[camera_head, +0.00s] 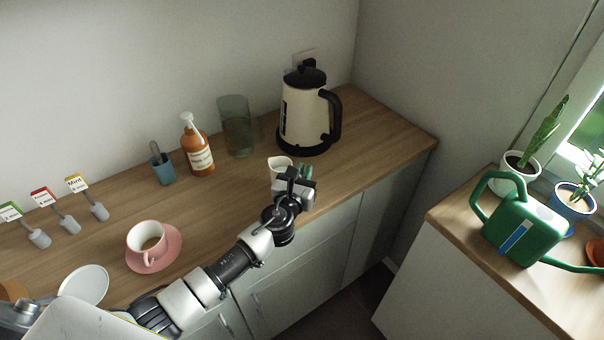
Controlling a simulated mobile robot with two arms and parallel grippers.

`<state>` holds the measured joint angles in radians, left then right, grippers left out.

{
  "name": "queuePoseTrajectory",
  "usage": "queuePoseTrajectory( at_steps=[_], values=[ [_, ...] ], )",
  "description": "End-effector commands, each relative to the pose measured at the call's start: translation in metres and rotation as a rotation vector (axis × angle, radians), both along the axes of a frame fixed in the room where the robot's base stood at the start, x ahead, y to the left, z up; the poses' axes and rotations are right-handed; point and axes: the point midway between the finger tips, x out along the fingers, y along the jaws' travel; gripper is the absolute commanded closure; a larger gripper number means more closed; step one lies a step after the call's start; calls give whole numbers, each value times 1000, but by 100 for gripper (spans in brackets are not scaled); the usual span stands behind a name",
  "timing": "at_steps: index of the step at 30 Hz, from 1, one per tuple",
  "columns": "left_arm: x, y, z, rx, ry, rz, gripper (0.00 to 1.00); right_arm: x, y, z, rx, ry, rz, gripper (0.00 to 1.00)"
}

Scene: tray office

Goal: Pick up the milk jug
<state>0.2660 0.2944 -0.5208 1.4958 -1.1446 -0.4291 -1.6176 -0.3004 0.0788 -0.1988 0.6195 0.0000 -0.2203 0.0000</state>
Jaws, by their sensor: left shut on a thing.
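The milk jug (279,166) is a small cream-white jug near the front of the wooden counter, in front of the kettle. My left gripper (300,172) reaches it from the front right and is shut on it. The gripper hides the jug's lower right side, so I cannot tell whether the jug is clear of the counter. My right gripper is not in view.
A cream kettle (303,115) stands behind the jug. A glass vase (236,128), an orange pump bottle (197,150) and a blue cup (162,170) stand to the left. A pink cup (147,238) sits on a saucer. A green watering can (522,229) stands at right.

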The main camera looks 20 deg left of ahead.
Motion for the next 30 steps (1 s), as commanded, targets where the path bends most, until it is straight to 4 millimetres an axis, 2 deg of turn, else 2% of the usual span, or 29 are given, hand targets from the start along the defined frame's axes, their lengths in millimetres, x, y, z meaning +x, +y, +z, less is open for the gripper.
queuePoseTrajectory(
  at_steps=[11, 30],
  values=[
    [1, 0, 37, 3, -5, -1, 100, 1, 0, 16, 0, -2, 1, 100],
    [-53, -45, 77, -1, -3, -2, 100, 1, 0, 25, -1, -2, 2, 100]
  ],
)
